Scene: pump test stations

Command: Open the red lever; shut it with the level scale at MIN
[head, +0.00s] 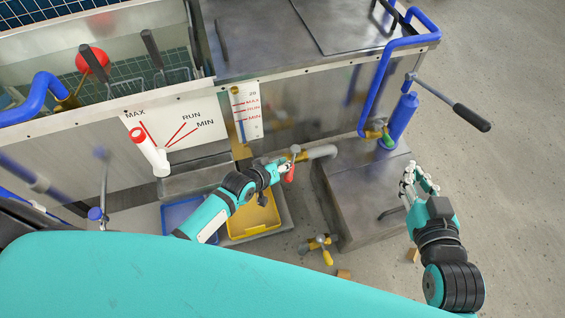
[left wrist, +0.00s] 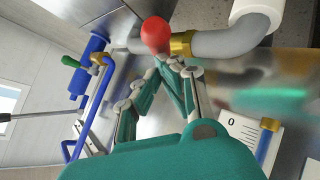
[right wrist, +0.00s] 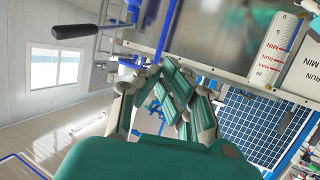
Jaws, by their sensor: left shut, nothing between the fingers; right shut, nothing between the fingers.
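The red lever (head: 289,173) sits on a brass valve at a grey pipe elbow low on the tank front. In the left wrist view its rounded red end (left wrist: 156,34) is just beyond my fingertips. My left gripper (head: 281,168) is shut and empty, close beside the lever; I cannot tell whether it touches. The white level scale (head: 247,109), marked MAX, RUN and MIN, is on the tank front above; its level is too small to read. It also shows in the right wrist view (right wrist: 277,50).
A white, red-topped handle (head: 150,153) stands at a MAX/RUN/MIN plate (head: 190,131). Blue (head: 187,220) and yellow (head: 252,222) bins lie under my left arm. A grey metal box (head: 365,205) stands right of the valve. A black-gripped lever (head: 470,116) juts out at right. Floor there is mostly clear.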

